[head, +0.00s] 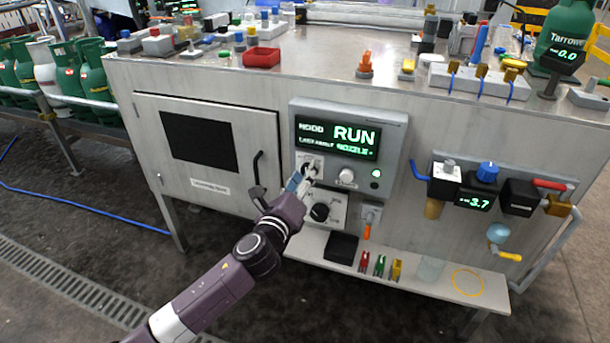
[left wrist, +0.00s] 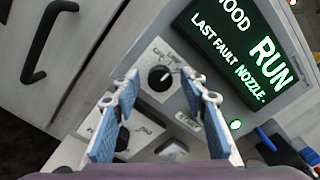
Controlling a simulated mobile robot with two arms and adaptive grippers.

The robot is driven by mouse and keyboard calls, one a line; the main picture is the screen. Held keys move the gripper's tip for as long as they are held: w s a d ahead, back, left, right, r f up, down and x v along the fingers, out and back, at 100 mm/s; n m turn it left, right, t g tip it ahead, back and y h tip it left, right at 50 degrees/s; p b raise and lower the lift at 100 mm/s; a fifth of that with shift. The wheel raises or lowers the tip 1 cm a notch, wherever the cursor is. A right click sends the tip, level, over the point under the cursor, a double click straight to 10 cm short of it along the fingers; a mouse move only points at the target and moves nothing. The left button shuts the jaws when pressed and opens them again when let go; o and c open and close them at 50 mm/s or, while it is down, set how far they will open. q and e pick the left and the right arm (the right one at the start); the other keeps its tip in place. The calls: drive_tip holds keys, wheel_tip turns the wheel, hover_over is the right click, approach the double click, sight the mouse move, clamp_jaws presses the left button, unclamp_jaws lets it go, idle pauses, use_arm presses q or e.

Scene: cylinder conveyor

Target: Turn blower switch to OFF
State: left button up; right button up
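A black rotary knob (left wrist: 160,78) with a white mark sits on a pale plate, just ahead of my left gripper in the left wrist view. In the head view this upper knob is mostly hidden by the gripper. My left gripper (head: 305,178) is at the control panel (head: 395,135); its blue-padded fingers are apart, either side of the knob in the left wrist view (left wrist: 161,88). I cannot tell whether they touch it. A second black knob (head: 320,211) is on the plate below. The knob labels are too small to read. My right gripper is out of view.
The green display (head: 338,138) reads HOOD, RUN, LAST FAULT NOZZLE. A white knob (head: 347,176) and a lit green lamp (head: 376,173) are right of the gripper. A cabinet door handle (head: 257,168) is to its left. A shelf (head: 440,284) with small items juts out below.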

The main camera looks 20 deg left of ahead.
use_arm(q)
drive_tip(key=shift+w, duration=0.4)
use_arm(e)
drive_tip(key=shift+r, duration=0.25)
use_arm(q)
drive_tip(key=shift+c, duration=0.4)
clamp_jaws()
drive_tip(key=shift+n, duration=0.3)
drive_tip(key=shift+f+n+p, duration=0.1)
drive_tip(key=shift+n+p, duration=1)
drive_tip(key=shift+n, duration=3.2)
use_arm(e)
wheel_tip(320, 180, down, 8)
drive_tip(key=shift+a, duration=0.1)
